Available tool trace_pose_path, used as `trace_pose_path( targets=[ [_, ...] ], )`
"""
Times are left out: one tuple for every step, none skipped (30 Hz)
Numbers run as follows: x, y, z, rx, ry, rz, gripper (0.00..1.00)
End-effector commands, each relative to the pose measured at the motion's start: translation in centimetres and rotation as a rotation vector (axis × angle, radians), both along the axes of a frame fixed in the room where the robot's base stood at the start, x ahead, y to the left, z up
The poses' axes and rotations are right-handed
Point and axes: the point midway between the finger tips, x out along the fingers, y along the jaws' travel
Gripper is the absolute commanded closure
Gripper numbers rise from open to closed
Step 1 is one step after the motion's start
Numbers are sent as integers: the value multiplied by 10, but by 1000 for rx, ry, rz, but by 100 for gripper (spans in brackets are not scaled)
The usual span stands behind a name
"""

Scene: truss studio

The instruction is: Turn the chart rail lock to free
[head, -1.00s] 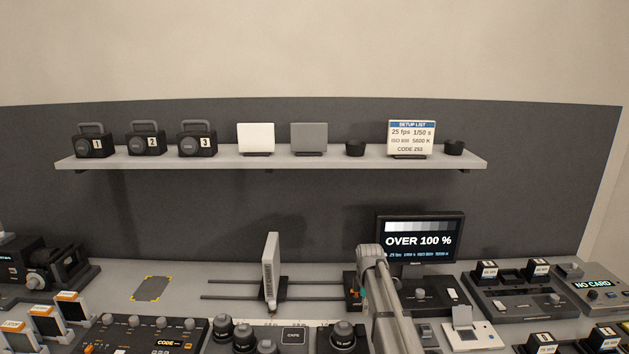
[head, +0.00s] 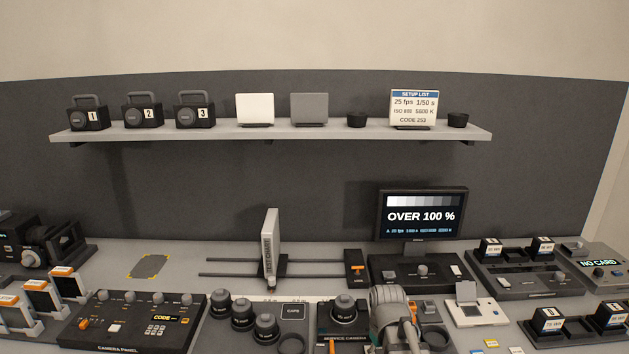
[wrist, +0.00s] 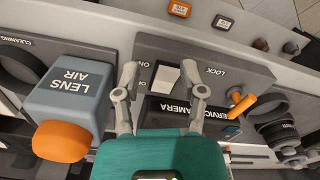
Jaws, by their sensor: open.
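The chart rail lock (head: 355,268) is a small dark block with orange marks at the right end of the rails, in the head view. Its lever position is too small to read. The white test chart (head: 271,247) stands upright on the two dark rails (head: 225,261). My arm is in front of and right of the lock, over the service camera; its gripper is hidden there. In the wrist view my gripper (wrist: 161,88) is open and empty over the service camera panel, which shows a white switch and an orange lever (wrist: 242,103) near the word LOCK. The rail lock is not recognisable there.
The monitor (head: 422,215) stands just right of the lock. The service camera (head: 343,313) and several black knobs or caps (head: 240,314) fill the front. A Lens Air bottle (wrist: 70,93) is left of my gripper. The bench left of the rails is clear around a marked pad (head: 150,265).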

Motion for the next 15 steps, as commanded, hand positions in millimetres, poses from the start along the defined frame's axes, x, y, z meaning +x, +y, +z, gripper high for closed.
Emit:
trace_pose_path(
  targets=[
    [-19, 0, -9, 0, 0, -59, 47],
    [-25, -1, -11, 0, 0, -95, 47],
    [-32, -1, -13, 0, 0, -140, 47],
    [-37, -1, -15, 0, 0, -170, 47],
    [-42, -1, -16, 0, 0, -198, 47],
    [-47, -1, -17, 0, 0, -230, 47],
    [-50, -1, -18, 0, 0, -250, 47],
    [-52, -1, -19, 0, 0, -269, 47],
    [-55, -2, -19, 0, 0, -287, 47],
    [-56, -2, -20, 0, 0, -298, 47],
    [-57, -2, -20, 0, 0, -306, 47],
    [-58, -2, -20, 0, 0, -313, 47],
    [-58, -2, -20, 0, 0, -317, 47],
    [-58, -2, -20, 0, 0, -319, 47],
    [-58, -2, -20, 0, 0, -319, 47]
  ],
)
